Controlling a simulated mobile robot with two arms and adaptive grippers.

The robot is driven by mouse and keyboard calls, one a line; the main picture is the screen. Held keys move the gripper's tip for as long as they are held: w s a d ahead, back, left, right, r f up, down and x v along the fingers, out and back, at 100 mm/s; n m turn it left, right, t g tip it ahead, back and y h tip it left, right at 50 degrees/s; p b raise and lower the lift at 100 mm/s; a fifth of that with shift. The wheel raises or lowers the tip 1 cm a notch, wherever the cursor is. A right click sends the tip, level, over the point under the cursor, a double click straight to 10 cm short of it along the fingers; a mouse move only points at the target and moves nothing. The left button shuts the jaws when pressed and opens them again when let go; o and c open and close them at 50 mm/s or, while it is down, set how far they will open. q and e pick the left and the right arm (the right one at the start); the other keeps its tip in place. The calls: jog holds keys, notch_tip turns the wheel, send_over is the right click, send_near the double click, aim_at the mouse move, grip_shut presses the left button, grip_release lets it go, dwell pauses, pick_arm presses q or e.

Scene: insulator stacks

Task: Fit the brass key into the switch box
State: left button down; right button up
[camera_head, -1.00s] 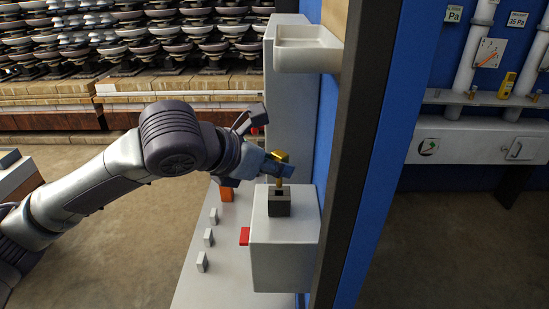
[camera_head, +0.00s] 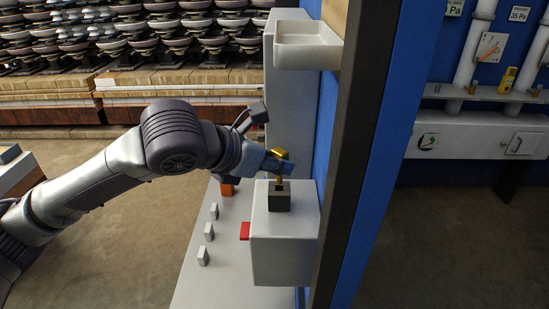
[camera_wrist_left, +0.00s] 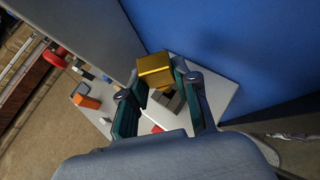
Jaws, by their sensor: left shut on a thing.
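The brass key (camera_head: 280,154) stands upright with its blocky gold head at the top. The left gripper (camera_head: 279,168) is shut on it just below the head; in the left wrist view, the key's head (camera_wrist_left: 155,70) shows between the two fingers (camera_wrist_left: 163,97). The switch box (camera_head: 285,235) is pale grey with a dark square socket (camera_head: 279,196) on top. The key's shaft is directly over the socket, and its lower end meets the socket's opening. I cannot tell how deep it sits. My right gripper is not in view.
A red button (camera_head: 245,231) is on the box's left side. A grey panel (camera_head: 195,285) with several small switches and an orange block (camera_head: 227,189) lies to the left. A white tray (camera_head: 307,54) juts out above. A blue wall edge (camera_head: 375,190) stands close on the right.

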aim_at(278, 184)
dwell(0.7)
pick_arm(q)
jog(key=shift+p, duration=0.35)
jog(key=shift+p, duration=0.4)
dwell(0.3)
jog(key=shift+f+b, duration=1.15)
jog(key=shift+f, duration=1.3)
jog(key=c, duration=0.8)
grip_release()
jog(key=shift+o, duration=0.2)
jog(key=shift+s, duration=0.1)
jog(key=shift+f, duration=0.1)
jog(key=v, duration=1.2)
jog(key=shift+r, duration=0.2)
